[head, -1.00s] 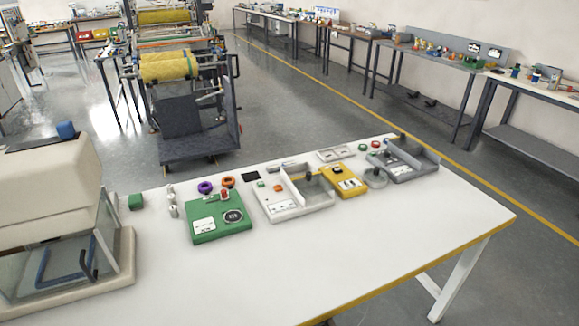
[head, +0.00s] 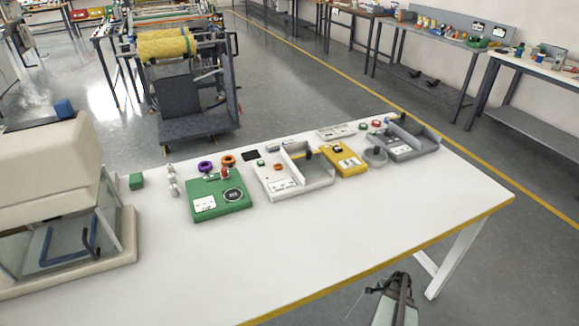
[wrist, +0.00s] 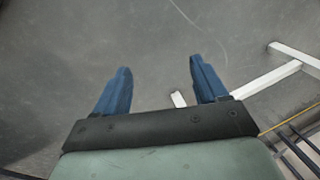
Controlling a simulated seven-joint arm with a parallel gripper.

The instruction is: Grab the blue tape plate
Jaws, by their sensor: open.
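I cannot make out a blue tape plate for certain in either view. A small blue block (head: 64,109) sits on top of the beige machine (head: 45,165) at the left of the table. Bent blue bars (head: 62,248) show in the machine's open front. My gripper (wrist: 158,70) is open in the wrist view, with two blue fingers apart and nothing between them. Below them in that view is grey floor, with white table legs at the right. Part of my arm shows at the bottom of the head view, beyond the table's front edge.
The white table (head: 330,230) holds a green plate (head: 217,197), a white tray (head: 298,172), a yellow plate (head: 344,160) and a grey tray (head: 405,142) along its back. Its front half is clear. A machine with yellow rolls (head: 166,47) stands behind.

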